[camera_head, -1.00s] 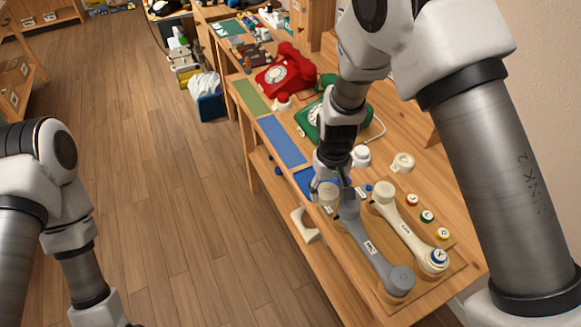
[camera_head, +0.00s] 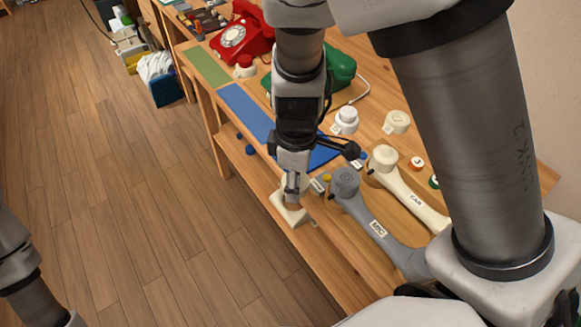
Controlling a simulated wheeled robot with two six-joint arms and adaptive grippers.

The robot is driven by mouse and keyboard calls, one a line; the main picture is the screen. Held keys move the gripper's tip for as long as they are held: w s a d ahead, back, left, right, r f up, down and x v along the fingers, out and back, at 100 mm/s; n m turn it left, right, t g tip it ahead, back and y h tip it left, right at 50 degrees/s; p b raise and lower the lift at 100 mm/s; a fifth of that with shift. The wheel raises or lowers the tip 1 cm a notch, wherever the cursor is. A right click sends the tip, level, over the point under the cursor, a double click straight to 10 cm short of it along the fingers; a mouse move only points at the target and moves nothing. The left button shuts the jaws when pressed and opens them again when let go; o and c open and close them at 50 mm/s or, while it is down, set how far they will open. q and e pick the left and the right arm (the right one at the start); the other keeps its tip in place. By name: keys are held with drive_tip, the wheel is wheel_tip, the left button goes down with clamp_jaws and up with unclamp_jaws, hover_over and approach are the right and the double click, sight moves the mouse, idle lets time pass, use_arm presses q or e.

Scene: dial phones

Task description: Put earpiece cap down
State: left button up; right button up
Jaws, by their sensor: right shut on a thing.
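My right gripper (camera_head: 292,192) points down at the table's front edge, left of the grey handset, and is shut on the earpiece cap. The cap is mostly hidden by the fingers and hard to tell from the cream holder (camera_head: 290,211) just below. I cannot tell whether the cap touches that holder. The grey handset (camera_head: 378,232) lies on the table with its round end (camera_head: 346,181) bare and uncovered. The cream handset (camera_head: 410,195) lies beside it on the right. My left gripper is out of view.
A white round part (camera_head: 346,120) and a cream one (camera_head: 397,122) stand behind the handsets. A blue mat (camera_head: 243,108), a green phone (camera_head: 341,68) and a red phone (camera_head: 243,38) are farther back.

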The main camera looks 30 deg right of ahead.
sight(304, 194)
drive_tip(key=s+f+n+b, duration=0.1)
drive_tip(key=s+f+n, duration=0.1)
drive_tip(key=shift+s+b, duration=0.4)
drive_tip(key=shift+d+r+n+p, duration=0.2)
drive_tip(key=shift+r+n+p, duration=0.1)
drive_tip(key=shift+p, duration=0.1)
drive_tip(key=w+p, duration=0.1)
drive_tip(key=w+d+p, duration=0.1)
drive_tip(key=w, duration=0.1)
drive_tip(key=w+p, duration=0.1)
drive_tip(key=w, duration=0.1)
drive_tip(key=shift+d+f, duration=0.15)
drive_tip(key=shift+d, duration=0.25)
drive_tip(key=w+d, duration=0.1)
drive_tip(key=w, duration=0.2)
drive_tip(key=w+d+f+p, duration=0.1)
drive_tip(key=w, duration=0.2)
drive_tip(key=w+d+p, duration=0.1)
drive_tip(key=w, duration=0.2)
drive_tip(key=shift+w+d+f, duration=0.15)
drive_tip(key=shift+d+f, duration=0.1)
drive_tip(key=shift+f, duration=0.05)
drive_tip(key=shift+w+f, duration=0.15)
drive_tip(key=shift+f, duration=0.05)
wheel_tip(304, 194, down, 3)
drive_tip(key=shift+r, duration=0.2)
drive_tip(key=shift+f, duration=0.3)
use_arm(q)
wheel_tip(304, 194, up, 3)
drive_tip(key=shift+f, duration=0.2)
